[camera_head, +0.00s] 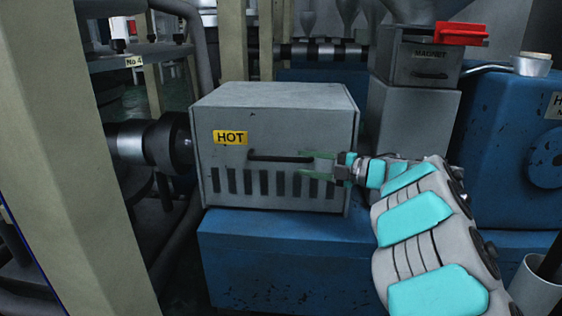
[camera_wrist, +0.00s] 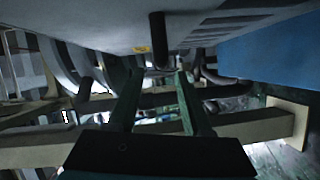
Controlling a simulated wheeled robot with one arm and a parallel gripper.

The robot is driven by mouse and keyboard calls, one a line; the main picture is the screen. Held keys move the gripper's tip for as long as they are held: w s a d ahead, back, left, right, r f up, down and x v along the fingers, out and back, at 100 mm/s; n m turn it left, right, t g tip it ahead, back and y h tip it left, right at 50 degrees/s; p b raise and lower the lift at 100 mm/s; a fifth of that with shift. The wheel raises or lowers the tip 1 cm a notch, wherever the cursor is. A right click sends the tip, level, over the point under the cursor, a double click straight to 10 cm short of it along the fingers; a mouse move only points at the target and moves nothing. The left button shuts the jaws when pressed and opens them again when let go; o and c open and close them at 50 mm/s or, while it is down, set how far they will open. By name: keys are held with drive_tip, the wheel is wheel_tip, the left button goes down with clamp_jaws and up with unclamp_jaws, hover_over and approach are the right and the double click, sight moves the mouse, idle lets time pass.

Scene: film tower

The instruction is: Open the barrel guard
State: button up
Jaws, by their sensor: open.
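The barrel guard (camera_head: 280,105) is a grey metal box with a yellow HOT label (camera_head: 230,138) and a row of slots along its lower front. It looks shut. Its black bar handle (camera_head: 265,156) runs across the front. My gripper (camera_head: 300,164) is at the handle's right end, with its green fingers open, one above and one below the bar's level. In the wrist view, the dark handle (camera_wrist: 158,42) lies ahead, in line with the gap between the fingertips of my gripper (camera_wrist: 159,76). I cannot tell whether they touch it.
The guard sits on a blue machine base (camera_head: 290,260). A beige post (camera_head: 70,150) stands at left, near a dark barrel coupling (camera_head: 165,143). A grey hopper box (camera_head: 425,65) with a red part (camera_head: 460,33) and a small metal cup (camera_head: 532,64) stand at right.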

sight(292, 161)
drive_tip(key=b+x, duration=0.1)
drive_tip(key=x, duration=0.6)
drive_tip(key=shift+w+a, duration=0.1)
drive_tip(key=shift+a, duration=0.05)
drive_tip(key=shift+c, duration=0.3)
clamp_jaws()
idle(1.0)
